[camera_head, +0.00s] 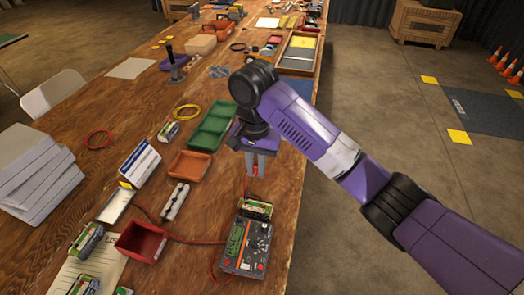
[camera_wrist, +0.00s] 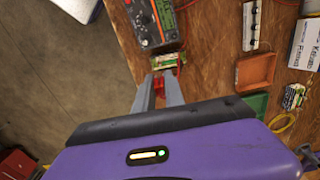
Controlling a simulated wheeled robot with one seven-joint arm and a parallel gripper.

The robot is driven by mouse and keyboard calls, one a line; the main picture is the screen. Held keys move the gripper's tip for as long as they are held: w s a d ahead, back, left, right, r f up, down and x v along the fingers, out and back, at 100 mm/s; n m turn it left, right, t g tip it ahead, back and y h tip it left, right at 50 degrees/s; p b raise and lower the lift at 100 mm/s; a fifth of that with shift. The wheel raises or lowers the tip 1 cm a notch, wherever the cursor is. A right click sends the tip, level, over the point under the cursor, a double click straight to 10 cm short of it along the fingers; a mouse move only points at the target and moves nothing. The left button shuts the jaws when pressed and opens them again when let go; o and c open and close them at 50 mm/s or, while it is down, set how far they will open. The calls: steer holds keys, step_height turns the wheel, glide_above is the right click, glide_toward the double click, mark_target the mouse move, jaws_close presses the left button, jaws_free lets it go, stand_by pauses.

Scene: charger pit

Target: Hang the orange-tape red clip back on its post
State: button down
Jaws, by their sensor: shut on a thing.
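My gripper (camera_head: 255,172) is shut on a small red clip (camera_head: 255,169), held above the table. In the wrist view the red clip (camera_wrist: 158,87) shows between the fingertips (camera_wrist: 160,80); any orange tape on it is too small to make out. Just beyond the fingertips is a green-and-white battery pack (camera_head: 256,208), also in the wrist view (camera_wrist: 168,60). It sits at the back edge of a grey and black charger (camera_head: 247,247) with a green screen, which also shows in the wrist view (camera_wrist: 148,22). I cannot make out the post.
A red tray (camera_head: 140,242), an orange tray (camera_head: 189,165) and green trays (camera_head: 209,128) stand left of my gripper. A red cable (camera_head: 195,240) runs across the table towards the charger. The table's right edge is close to the charger, with open floor beyond.

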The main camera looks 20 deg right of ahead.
steer(key=s+a+p, duration=0.5)
steer(key=a, duration=0.1)
steer(key=b, duration=0.5)
glide_above(226, 258)
step_height(226, 258, down, 10)
steer(key=shift+f, duration=0.75)
steer(key=shift+f, duration=0.1)
steer(key=shift+f+b, duration=1.35)
steer(key=shift+f, duration=2)
steer(key=shift+f, duration=0.1)
steer(key=shift+p, duration=0.45)
steer(key=shift+f+p, duration=0.15)
steer(key=shift+p, duration=0.65)
